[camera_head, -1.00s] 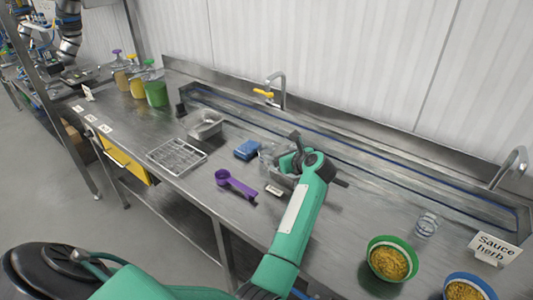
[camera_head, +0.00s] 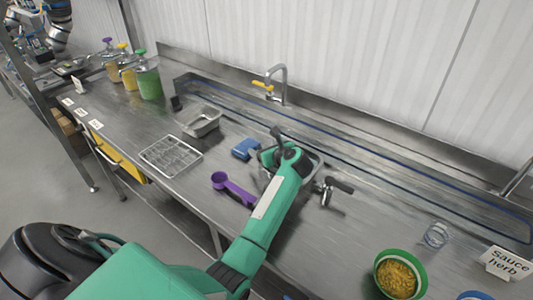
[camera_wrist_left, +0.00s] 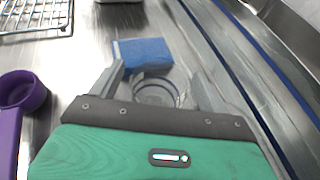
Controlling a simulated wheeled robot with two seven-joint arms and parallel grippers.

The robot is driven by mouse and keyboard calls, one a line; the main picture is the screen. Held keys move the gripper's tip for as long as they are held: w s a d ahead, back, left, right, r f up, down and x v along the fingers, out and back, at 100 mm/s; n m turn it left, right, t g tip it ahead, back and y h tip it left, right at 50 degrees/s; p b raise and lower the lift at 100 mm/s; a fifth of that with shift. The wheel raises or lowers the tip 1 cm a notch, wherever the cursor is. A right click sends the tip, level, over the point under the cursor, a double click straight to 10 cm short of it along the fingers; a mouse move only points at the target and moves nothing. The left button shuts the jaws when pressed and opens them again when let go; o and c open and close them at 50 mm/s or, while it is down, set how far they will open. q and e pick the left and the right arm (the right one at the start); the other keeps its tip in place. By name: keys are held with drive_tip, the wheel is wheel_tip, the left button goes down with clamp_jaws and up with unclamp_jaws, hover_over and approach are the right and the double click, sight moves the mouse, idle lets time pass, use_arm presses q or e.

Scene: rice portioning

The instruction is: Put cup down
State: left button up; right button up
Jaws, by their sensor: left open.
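A clear cup (camera_wrist_left: 155,92) stands between the two grey fingers of my left gripper (camera_wrist_left: 158,78) in the left wrist view, seen partly from above. The fingers are spread, one on each side of it, and the cup appears to rest on the steel counter. Whether a finger still touches it is unclear. In the head view my left gripper (camera_head: 268,166) is low over the counter, just right of a blue sponge (camera_head: 246,148); my own arm largely hides the cup there. The sponge also lies just beyond the cup in the left wrist view (camera_wrist_left: 142,52). My right gripper is out of view.
A purple scoop (camera_head: 233,187), wire rack (camera_head: 171,157) and metal pan (camera_head: 202,122) lie left of the gripper. Another clear cup (camera_head: 436,235) and a green bowl of food (camera_head: 399,273) stand at the right. A tap (camera_head: 278,85) is behind. Counter between is free.

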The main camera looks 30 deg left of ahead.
use_arm(q)
drive_tip(key=shift+s+d+r, duration=0.1)
drive_tip(key=shift+r, duration=0.05)
drive_tip(key=shift+d, duration=0.1)
drive_tip(key=c, duration=1.1)
drive_tip(key=shift+c, duration=0.2)
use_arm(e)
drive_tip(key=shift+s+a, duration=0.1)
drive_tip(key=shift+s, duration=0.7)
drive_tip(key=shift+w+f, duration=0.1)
